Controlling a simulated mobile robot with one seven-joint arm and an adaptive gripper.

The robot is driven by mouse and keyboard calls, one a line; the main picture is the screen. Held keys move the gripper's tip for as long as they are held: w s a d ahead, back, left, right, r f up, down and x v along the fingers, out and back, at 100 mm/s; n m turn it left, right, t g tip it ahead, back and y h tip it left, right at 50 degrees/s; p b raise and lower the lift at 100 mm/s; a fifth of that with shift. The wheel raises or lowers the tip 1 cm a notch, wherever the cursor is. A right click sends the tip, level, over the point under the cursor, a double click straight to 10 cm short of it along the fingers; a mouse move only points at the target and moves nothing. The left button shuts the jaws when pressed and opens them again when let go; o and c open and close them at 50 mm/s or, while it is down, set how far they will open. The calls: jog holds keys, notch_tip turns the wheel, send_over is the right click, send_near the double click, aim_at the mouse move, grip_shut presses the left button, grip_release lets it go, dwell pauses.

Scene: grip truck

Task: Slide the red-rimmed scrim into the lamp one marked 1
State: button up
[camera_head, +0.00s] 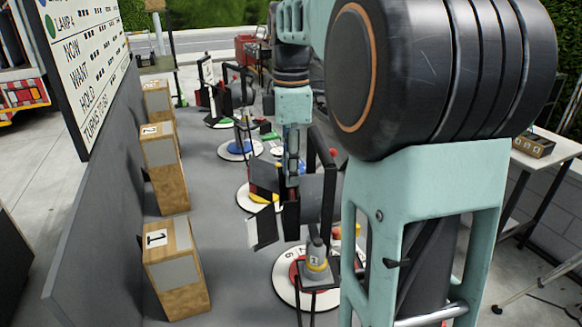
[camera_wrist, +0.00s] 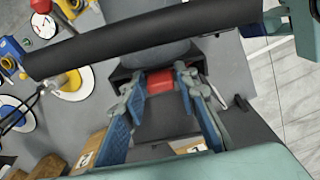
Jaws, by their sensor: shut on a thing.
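My gripper (camera_head: 292,172) is at the lamp head, pointing down. In the wrist view my gripper (camera_wrist: 158,88) has blue-padded fingers on either side of a red piece (camera_wrist: 160,80), shut on it. This looks like part of the red-rimmed scrim; the rest is hidden. A dark frame lies around the fingertips. I cannot tell whether the scrim is seated in the lamp.
Several numbered wooden boxes, including one marked 1 (camera_head: 175,268), stand along the grey wall on the left. Other lamps on coloured discs, such as the blue disc (camera_head: 240,150), stand behind. A table (camera_head: 545,145) is at right. Grey floor is free between boxes and lamps.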

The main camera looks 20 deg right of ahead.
jog(key=shift+f, duration=0.35)
grip_shut()
jog(key=shift+w+d+r+p, duration=0.1)
jog(key=shift+w+r+p, duration=0.25)
jog(key=shift+r+p, duration=0.55)
jog(key=shift+s+r+p, duration=0.1)
jog(key=shift+r+p, duration=1.5)
jog(key=shift+r, duration=0.05)
jog(key=shift+r+p, duration=2.3)
jog(key=shift+r, duration=0.5)
jog(key=shift+a+r, duration=0.2)
jog(key=shift+r, duration=1.15)
